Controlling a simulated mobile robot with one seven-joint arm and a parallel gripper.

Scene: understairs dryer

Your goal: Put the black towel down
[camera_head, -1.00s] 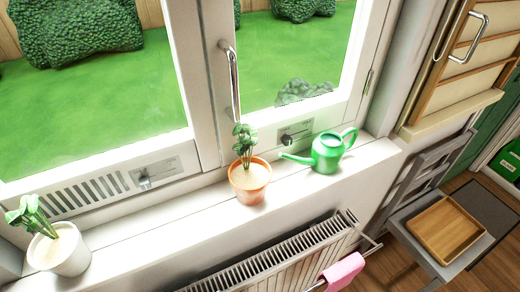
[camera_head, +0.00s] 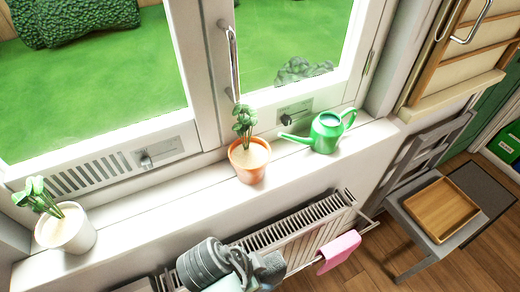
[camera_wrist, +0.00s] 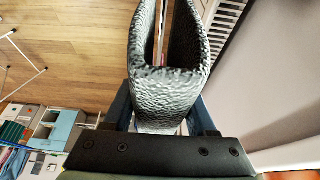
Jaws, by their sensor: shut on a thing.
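The black towel (camera_wrist: 172,98) fills the middle of the wrist view. It looks dark grey and rough, and hangs folded over in a U shape. My gripper (camera_wrist: 162,112) is shut on it, with one finger on each side of the fold. In the head view my arm's end (camera_head: 222,266) shows at the bottom, in front of the radiator (camera_head: 300,236). I cannot clearly make out the towel there.
A pink cloth (camera_head: 339,250) hangs on the radiator's rail. A watering can (camera_head: 327,131) and potted plants (camera_head: 249,160) stand on the sill. A chair with a wooden tray (camera_head: 440,208) is at the right. A white rack (camera_wrist: 22,50) stands on the wooden floor.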

